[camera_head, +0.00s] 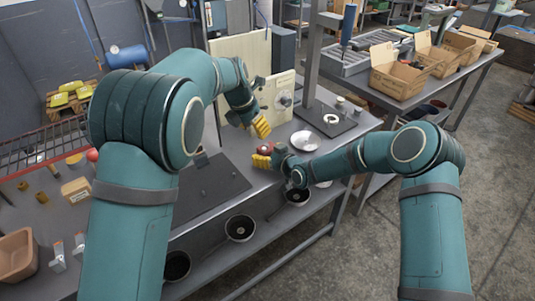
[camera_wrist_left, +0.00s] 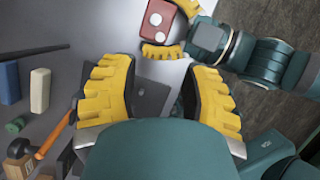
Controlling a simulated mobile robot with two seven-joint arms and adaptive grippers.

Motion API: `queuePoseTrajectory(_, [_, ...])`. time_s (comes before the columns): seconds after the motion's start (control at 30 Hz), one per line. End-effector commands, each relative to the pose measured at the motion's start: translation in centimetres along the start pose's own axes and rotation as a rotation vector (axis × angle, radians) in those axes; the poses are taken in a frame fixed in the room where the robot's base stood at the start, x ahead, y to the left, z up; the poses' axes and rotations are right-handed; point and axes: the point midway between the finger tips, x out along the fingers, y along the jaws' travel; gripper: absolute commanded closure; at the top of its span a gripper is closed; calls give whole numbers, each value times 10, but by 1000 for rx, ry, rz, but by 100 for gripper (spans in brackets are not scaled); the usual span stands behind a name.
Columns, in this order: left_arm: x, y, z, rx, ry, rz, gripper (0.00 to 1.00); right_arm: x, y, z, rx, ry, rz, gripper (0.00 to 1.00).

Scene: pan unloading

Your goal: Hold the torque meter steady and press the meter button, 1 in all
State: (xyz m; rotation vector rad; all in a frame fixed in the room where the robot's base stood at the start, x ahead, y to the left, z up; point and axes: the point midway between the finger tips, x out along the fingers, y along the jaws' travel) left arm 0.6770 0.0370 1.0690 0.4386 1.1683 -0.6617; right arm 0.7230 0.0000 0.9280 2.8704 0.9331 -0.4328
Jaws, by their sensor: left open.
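The torque meter (camera_wrist_left: 170,14) is a red box with two pale round spots on its face, at the top of the left wrist view. In the head view it is a small red shape (camera_head: 265,148) near the bench's front edge. I cannot tell which spot is the button. My right gripper (camera_head: 264,155) has its yellow fingers on two sides of the meter, seemingly closed on it. My left gripper (camera_head: 259,124) is above the bench, behind the meter; its two yellow fingers (camera_wrist_left: 160,100) are spread and empty in the left wrist view, apart from the meter.
A round metal dish (camera_head: 305,140) sits right of the meter. A dark mat (camera_head: 205,188) lies to the left. A beige panel with a knob (camera_head: 275,98) stands behind my left gripper. Blue and beige blocks (camera_wrist_left: 40,90) lie left in the wrist view. Pans (camera_head: 240,228) are on the lower shelf.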

Motion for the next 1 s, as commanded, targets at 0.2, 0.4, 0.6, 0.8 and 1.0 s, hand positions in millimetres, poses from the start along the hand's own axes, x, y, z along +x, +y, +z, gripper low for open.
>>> queuePoseTrajectory(0.2, [0, 0, 0, 0, 0, 0, 58, 0, 0, 0, 0, -1, 0, 76])
queuePoseTrajectory(0.4, [0, 0, 0, 0, 0, 0, 100, 0, 0, 1, 0, -1, 0, 76])
queuePoseTrajectory(0.6, [0, 0, 0, 0, 0, 0, 100, 0, 0, 1, 0, -2, 0, 76])
queuePoseTrajectory(0.8, [0, 0, 0, 0, 0, 0, 100, 0, 0, 1, 0, -2, 0, 76])
queuePoseTrajectory(1.0, [0, 0, 0, 0, 0, 0, 100, 0, 0, 1, 0, -2, 0, 76])
